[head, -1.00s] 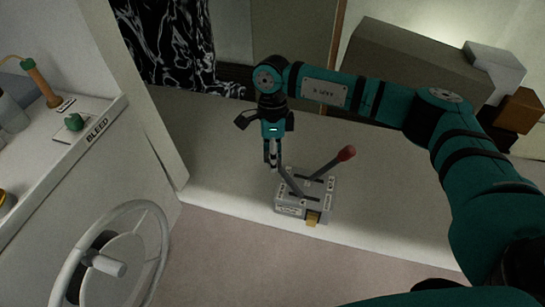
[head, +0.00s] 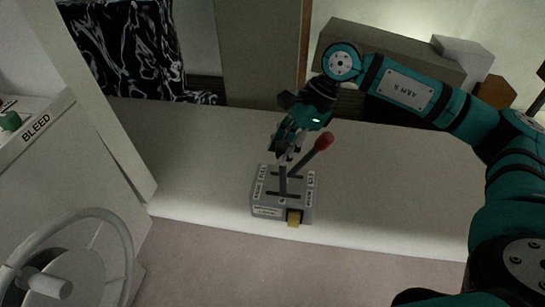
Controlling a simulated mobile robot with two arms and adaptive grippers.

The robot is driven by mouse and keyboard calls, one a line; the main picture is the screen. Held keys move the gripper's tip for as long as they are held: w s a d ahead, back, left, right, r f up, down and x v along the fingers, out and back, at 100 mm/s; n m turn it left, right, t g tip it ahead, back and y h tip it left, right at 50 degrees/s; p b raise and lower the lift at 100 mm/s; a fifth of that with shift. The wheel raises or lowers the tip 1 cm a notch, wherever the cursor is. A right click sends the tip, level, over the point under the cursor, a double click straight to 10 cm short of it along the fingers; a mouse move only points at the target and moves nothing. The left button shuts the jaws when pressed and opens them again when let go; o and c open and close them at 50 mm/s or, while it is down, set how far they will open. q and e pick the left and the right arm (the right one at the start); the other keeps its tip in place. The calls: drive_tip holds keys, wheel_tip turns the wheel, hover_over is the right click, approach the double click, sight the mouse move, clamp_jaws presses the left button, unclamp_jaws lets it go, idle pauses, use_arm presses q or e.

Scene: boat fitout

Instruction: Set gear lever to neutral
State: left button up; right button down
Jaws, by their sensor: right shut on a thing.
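A grey control box (head: 265,204) sits near the front edge of the pale ledge, with two levers in its top slots. One lever (head: 283,186) now stands close to upright; its upper end is hidden in my right gripper. The other lever, with a red knob (head: 324,141), tilts up and to the right beside the gripper. My right gripper (head: 285,155) is shut on the near-upright lever above the box, tilted with its wrist to the upper right. My left gripper is out of view.
A white handwheel (head: 112,225) stands at the lower left, below a panel marked BLEED (head: 36,128) with a green knob (head: 10,121). The ledge (head: 400,190) is clear on both sides of the box. Dark boxes (head: 395,60) stand behind my right arm.

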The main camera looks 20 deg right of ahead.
drive_tip(key=shift+d, duration=0.25)
drive_tip(key=shift+s+r, duration=0.1)
drive_tip(key=c, duration=1)
unclamp_jaws()
drive_tip(key=v, duration=1.2)
drive_tip(key=shift+s+d, duration=0.15)
